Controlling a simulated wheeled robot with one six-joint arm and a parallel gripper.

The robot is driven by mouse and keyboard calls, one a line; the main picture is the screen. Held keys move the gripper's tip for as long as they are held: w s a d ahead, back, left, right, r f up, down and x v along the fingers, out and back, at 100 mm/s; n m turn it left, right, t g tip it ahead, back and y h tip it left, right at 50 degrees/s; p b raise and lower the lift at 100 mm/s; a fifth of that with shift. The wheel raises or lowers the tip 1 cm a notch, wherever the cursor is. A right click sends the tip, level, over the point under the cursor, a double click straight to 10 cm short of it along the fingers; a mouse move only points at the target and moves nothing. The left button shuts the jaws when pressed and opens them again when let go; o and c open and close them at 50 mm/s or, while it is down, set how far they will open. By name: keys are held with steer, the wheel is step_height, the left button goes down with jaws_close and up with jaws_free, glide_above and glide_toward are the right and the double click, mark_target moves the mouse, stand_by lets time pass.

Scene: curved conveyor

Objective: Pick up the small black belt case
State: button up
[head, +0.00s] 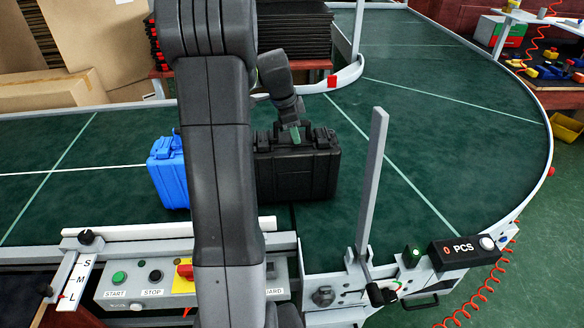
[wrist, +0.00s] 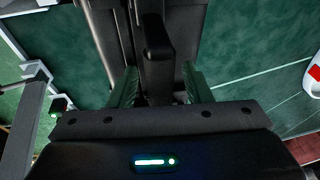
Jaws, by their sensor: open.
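The black case (head: 305,172) stands upright on the green conveyor, partly hidden behind my arm in the head view. My gripper (head: 292,133) is at the top of the case, by its handle. In the wrist view the green fingers of my gripper (wrist: 161,86) are apart, one on each side of the dark handle (wrist: 157,45). The case body (wrist: 103,30) shows beyond the handle. I cannot tell whether either finger touches the handle.
A blue case (head: 168,172) stands close to the left of the black one, partly behind my arm. A grey upright post (head: 372,180) rises at the right near the control box (head: 465,250). White rails (head: 170,231) edge the belt. The belt to the right is clear.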

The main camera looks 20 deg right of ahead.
jaws_close()
steer(key=shift+r, duration=0.15)
stand_by(1.2)
